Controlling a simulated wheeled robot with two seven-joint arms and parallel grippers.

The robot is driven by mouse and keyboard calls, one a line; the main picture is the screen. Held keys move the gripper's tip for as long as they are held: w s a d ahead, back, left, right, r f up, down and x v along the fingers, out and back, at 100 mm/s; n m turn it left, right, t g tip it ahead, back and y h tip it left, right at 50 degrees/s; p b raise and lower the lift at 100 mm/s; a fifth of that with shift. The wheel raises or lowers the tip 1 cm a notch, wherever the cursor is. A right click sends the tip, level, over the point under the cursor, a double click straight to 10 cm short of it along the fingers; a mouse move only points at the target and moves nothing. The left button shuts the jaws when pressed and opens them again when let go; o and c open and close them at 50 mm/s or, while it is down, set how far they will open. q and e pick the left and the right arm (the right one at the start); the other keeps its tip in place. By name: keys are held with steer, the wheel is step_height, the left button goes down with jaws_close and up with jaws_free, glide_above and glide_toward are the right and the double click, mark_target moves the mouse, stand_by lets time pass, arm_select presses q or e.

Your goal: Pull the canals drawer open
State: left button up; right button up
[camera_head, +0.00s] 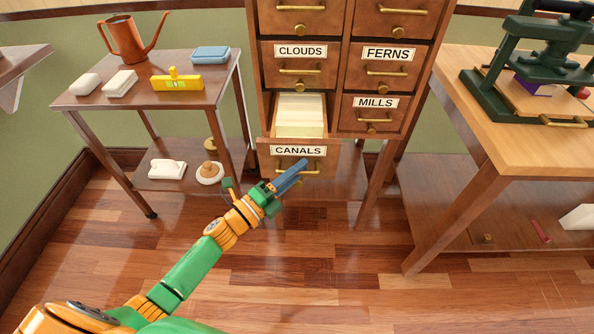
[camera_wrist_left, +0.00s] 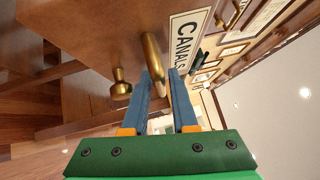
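The canals drawer, labelled CANALS (camera_head: 298,151), is at the bottom of the left column of the wooden cabinet. It stands pulled out, with pale cards (camera_head: 300,115) showing inside. My left gripper (camera_head: 303,165) is at its front, just below the label, and partly hides its brass handle. In the left wrist view the CANALS label (camera_wrist_left: 183,42) is close to the fingertips. The brass handle (camera_wrist_left: 154,62) is at the tips, nearer the left finger. The blue fingers (camera_wrist_left: 163,75) are apart with a gap between them. My right gripper is in neither view.
A side table (camera_head: 135,97) with a copper watering can (camera_head: 126,40) stands left. A workbench (camera_head: 540,150) with a green press (camera_head: 525,60) stands right. The FERNS (camera_head: 387,54) and MILLS (camera_head: 376,102) drawers are closed. The floor in front is clear.

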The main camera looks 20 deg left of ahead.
arm_select(q)
steer(key=v, duration=0.7)
